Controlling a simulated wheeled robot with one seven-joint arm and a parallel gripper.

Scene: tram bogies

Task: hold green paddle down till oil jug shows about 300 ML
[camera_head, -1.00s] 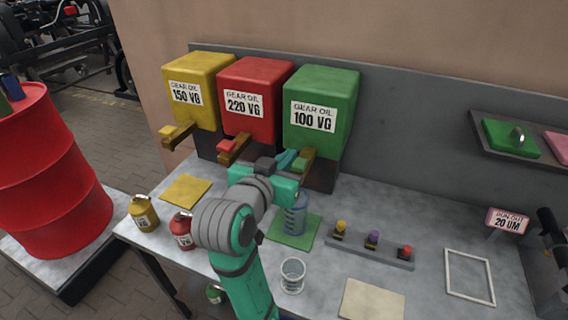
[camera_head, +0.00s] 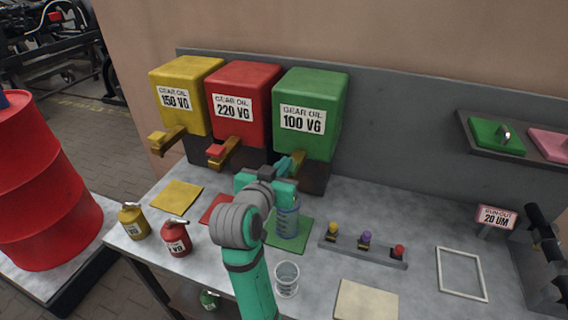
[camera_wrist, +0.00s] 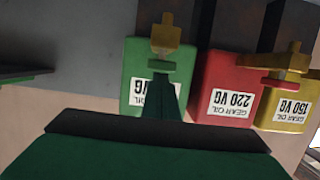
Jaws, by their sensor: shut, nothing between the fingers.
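The green tank (camera_head: 311,97) labelled GEAR OIL 100 VG stands at the back, right of the red and yellow tanks. Its brown tap (camera_wrist: 165,38) shows in the wrist view, with a small green paddle (camera_wrist: 158,66) on it. In the head view the paddle is mostly hidden by my gripper. My gripper (camera_head: 288,164) is shut and empty, its fingers at the tap; contact with the paddle cannot be told. The clear bluish oil jug (camera_head: 287,219) stands upright on a green mat (camera_head: 299,240) below the tap, partly behind my arm. Its level and any reading are too small to read.
The red tank (camera_head: 244,88) and yellow tank (camera_head: 186,84) have their own taps close by on the left. Red (camera_head: 176,239) and yellow (camera_head: 133,222) cans stand front left. A clear beaker (camera_head: 286,278) stands beside my arm. A button strip (camera_head: 350,251) lies right.

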